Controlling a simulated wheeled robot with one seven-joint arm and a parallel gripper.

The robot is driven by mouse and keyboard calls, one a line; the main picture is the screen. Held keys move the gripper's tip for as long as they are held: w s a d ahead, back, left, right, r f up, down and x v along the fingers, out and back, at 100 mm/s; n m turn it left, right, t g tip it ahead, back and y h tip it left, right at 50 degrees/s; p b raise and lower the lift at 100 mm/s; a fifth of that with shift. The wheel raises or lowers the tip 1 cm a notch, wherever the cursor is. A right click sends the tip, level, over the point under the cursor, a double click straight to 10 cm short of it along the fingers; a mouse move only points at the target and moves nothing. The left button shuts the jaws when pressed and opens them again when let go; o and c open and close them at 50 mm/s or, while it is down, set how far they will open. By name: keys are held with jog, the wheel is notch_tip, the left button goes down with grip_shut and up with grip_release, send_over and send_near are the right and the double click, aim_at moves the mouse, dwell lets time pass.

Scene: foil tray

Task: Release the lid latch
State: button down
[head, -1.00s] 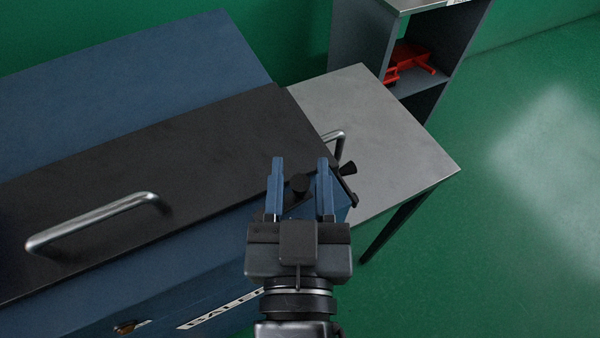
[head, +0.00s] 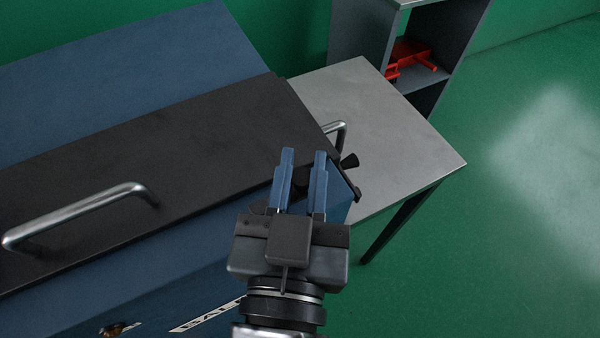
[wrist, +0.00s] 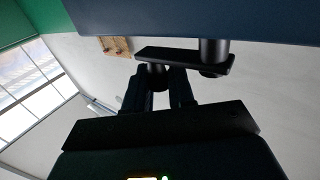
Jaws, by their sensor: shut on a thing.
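The black lid (head: 200,150) lies flat and closed on the blue machine (head: 160,45), with a silver handle (head: 75,210) on it. The latch is a black flat lever (wrist: 185,56) on a round post, seen in the wrist view under the blue body (wrist: 200,16). A short peg (wrist: 158,72) hangs from the lever's free end. My gripper (head: 304,152) is at the lid's front right corner, and its blue fingers are shut on the latch peg. In the head view the fingers mostly hide the latch.
A grey table (head: 390,130) adjoins the machine. A shelf (head: 360,45) holding a red object (head: 408,55) stands behind. Green floor at right is clear.

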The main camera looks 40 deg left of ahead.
aim_at(301, 185)
dwell(0.3)
jog(key=c, duration=1.1)
grip_release()
jog(key=b+v, duration=0.1)
jog(key=v, duration=0.5)
jog(key=shift+s+f, duration=0.1)
jog(key=shift+f, duration=0.05)
jog(key=shift+b+v, duration=0.3)
jog(key=shift+v, duration=0.55)
